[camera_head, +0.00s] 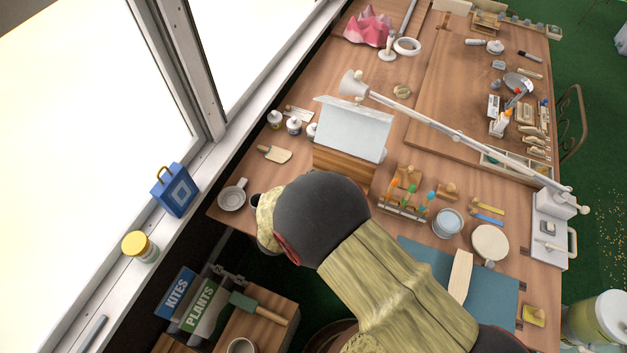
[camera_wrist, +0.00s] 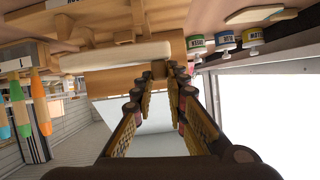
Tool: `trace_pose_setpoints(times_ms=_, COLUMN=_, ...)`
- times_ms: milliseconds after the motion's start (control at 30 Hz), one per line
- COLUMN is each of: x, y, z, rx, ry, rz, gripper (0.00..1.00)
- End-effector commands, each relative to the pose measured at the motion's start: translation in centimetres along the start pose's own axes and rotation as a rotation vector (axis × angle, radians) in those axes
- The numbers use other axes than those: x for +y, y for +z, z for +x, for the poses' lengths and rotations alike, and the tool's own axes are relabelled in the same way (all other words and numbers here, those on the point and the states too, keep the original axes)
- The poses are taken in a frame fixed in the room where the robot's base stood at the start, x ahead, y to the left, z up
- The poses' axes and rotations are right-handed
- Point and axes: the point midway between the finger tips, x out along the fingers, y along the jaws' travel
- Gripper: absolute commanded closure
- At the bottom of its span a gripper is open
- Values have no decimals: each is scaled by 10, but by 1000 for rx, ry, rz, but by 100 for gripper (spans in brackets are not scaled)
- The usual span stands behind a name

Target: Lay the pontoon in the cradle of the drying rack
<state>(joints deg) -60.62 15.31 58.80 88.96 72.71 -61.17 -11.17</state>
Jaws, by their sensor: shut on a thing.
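In the wrist view my gripper (camera_wrist: 166,74) is shut, with a small brown piece between its fingertips. A pale, rounded bar (camera_wrist: 115,56), which looks like the pontoon, runs left from the fingertips and seems joined to that piece. A wooden frame with upright posts (camera_wrist: 88,30) stands close behind the bar; it may be part of the drying rack. I cannot tell whether bar and frame touch. In the head view my wrist hides the gripper and the pontoon. A wooden stand with colour-tipped rods (camera_head: 405,208) shows right of my wrist; the cradle is not clear.
A slanted pale panel on a wooden box (camera_head: 352,130) stands just beyond my wrist. Small paint pots (camera_head: 293,125) and a wooden scoop (camera_head: 277,154) lie toward the window. A white lamp arm (camera_head: 450,135) crosses the table.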

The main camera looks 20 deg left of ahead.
Motion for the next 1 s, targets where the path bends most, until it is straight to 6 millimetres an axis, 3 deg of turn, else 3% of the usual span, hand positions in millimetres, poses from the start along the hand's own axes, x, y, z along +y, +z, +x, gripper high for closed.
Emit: trace_pose_setpoints(times_ms=1000, x=1, y=10, z=4, rx=0, ry=0, rz=0, gripper=100)
